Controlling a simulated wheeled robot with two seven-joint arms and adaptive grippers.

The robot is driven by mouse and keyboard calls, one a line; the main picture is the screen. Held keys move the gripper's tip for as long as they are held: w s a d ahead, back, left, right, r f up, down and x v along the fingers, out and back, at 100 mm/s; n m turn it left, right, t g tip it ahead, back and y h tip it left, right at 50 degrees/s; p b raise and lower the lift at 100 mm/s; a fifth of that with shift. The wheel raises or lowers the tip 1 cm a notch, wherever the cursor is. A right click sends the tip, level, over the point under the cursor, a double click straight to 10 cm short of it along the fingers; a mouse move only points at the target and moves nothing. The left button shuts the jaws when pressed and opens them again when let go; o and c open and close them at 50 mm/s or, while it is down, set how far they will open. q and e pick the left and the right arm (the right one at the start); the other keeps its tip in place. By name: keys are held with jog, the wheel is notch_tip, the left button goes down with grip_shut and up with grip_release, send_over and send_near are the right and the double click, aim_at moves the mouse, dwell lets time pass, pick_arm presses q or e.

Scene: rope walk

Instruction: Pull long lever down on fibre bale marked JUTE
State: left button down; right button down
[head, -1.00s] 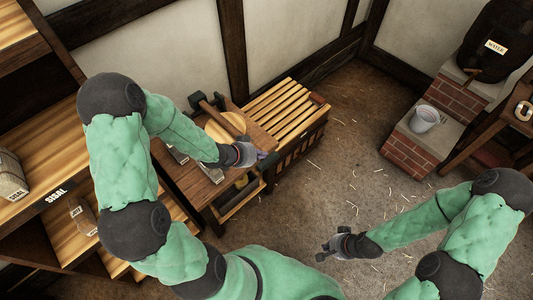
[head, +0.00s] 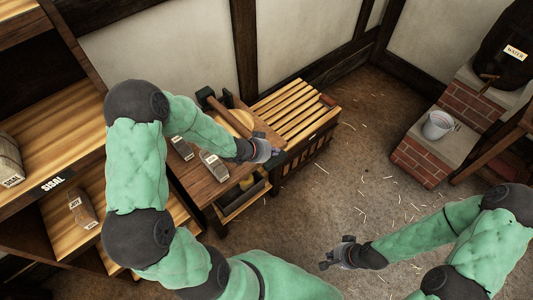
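A small brown bale (head: 82,208) with white labels, the lettering probably JUTE, lies on the lower shelf at the left. No long lever can be clearly made out on it. A brown bar with a dark block (head: 212,103) lies at the back of the wooden bench (head: 203,187), beside a round tan piece (head: 238,123). My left gripper (head: 272,153) is over the bench's right end, apart from the bale; its fingers are too small and dark to read. My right gripper (head: 332,254) is over bare floor, its fingers apart and empty.
Two grey labelled blocks (head: 215,167) (head: 181,148) sit on the bench. A slatted crate (head: 297,108) adjoins it. A second bale (head: 9,160) is on the upper shelf above the SISAL sign (head: 53,183). A bucket (head: 438,125) stands on brickwork at right. The middle floor is clear.

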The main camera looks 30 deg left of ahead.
aim_at(280, 157)
pick_arm(q)
jog(key=shift+s+f+b, duration=0.1)
jog(key=shift+f+b, duration=0.55)
jog(key=shift+f, duration=1.05)
